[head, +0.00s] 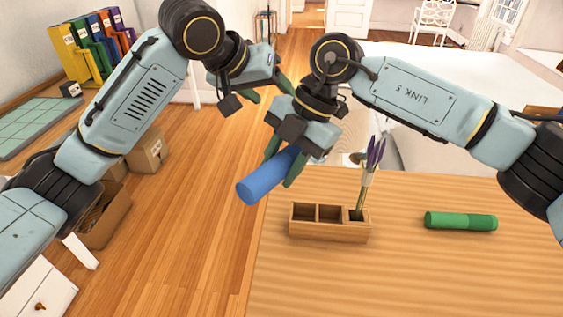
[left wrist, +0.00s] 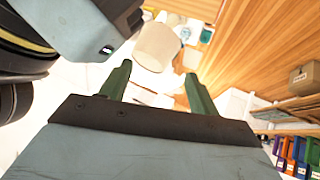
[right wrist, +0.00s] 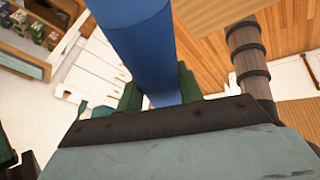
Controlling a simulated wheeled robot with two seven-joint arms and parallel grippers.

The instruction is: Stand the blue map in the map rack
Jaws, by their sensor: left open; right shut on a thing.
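The blue map (head: 262,182) is a rolled tube held by my right gripper (head: 282,168), in the air left of the map rack. It lies tilted, with its near end low and to the left. In the right wrist view the blue map (right wrist: 143,45) runs between the green fingers. The map rack (head: 330,231) is a low wooden box with compartments in a row on the table. Its left and middle compartments look empty; a stem with purple tips (head: 368,175) stands in the right one. My left gripper (left wrist: 157,90) is open and empty, behind the right gripper in the head view.
A green roll (head: 460,221) lies on the table (head: 420,280) right of the rack. The table's left edge runs beside the rack, with wooden floor beyond. Cardboard boxes (head: 148,152) and coloured binders (head: 88,50) are at the left.

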